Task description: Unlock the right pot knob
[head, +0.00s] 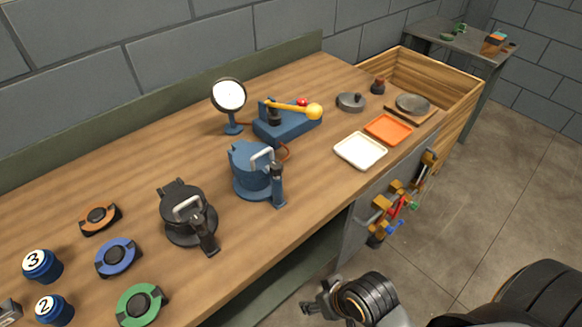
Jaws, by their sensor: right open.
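Two lidded pots with silver handles stand on the wooden bench in the head view. The right pot (250,182) is blue, and the left pot (180,233) is black. The right pot's knob (278,180) is dark, upright and at the front right of its rim. Its lid looks closed; I cannot tell the knob's turn. The left pot has a similar dark knob (208,238). My right gripper (318,298) is open and empty in front of the bench, below and right of the right pot and well apart from it. My left gripper is not in view.
A blue lever press (288,127) with a yellow ball and a round gauge (229,97) stand behind the right pot. White tray (360,150) and orange tray (388,129) lie to its right. Coloured discs and numbered blue jars (42,265) are at left. Tools hang on the bench side.

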